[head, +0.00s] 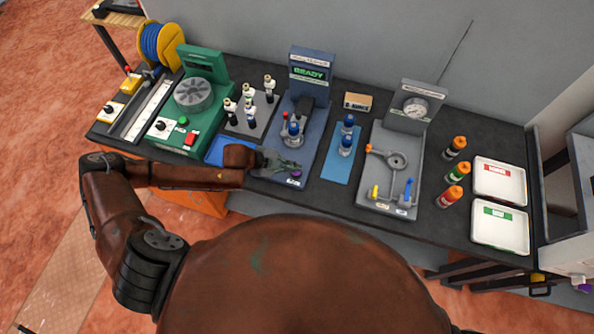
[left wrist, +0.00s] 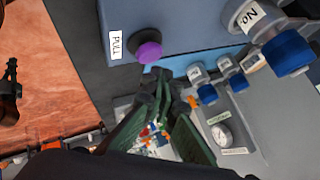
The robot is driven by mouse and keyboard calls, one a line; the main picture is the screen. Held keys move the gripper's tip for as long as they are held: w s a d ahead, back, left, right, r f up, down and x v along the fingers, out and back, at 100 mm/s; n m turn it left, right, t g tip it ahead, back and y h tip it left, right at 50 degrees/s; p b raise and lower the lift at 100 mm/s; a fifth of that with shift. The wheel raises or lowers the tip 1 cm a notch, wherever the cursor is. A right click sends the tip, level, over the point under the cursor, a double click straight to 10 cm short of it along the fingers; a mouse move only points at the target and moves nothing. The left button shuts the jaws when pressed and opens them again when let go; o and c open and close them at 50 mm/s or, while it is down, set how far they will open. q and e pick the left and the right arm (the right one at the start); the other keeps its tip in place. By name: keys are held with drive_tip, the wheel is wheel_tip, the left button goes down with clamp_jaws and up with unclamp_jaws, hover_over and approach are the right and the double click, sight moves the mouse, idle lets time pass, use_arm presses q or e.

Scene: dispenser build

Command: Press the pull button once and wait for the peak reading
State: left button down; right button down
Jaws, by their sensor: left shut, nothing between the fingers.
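The purple pull button (head: 296,174) sits at the front right of the blue tester base (head: 311,160). In the left wrist view the button (left wrist: 150,51) is a purple dome on a dark collar beside a white PULL label (left wrist: 116,45). The tester's display (head: 308,73) reads READY in green. My left gripper (head: 294,167) is shut and empty, right by the button. In the left wrist view its dark fingertips (left wrist: 165,88) lie just below the button, with no clear contact. My right gripper is not in view.
A blue-capped vial (head: 293,133) stands in the tester behind my gripper. Blue-capped vials (head: 346,145) stand on a blue mat to the right, beside a grey gauge stand (head: 403,160).

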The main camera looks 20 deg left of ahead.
use_arm(q)
drive_tip(key=shift+f, duration=0.1)
drive_tip(key=shift+f, duration=0.3)
drive_tip(key=shift+f, duration=0.6)
idle(1.1)
drive_tip(key=shift+r, duration=0.15)
drive_tip(key=shift+r+p, duration=0.85)
drive_tip(key=shift+p, duration=0.15)
wheel_tip(320, 180, up, 5)
drive_tip(key=p, duration=0.5)
drive_tip(key=shift+r, duration=0.1)
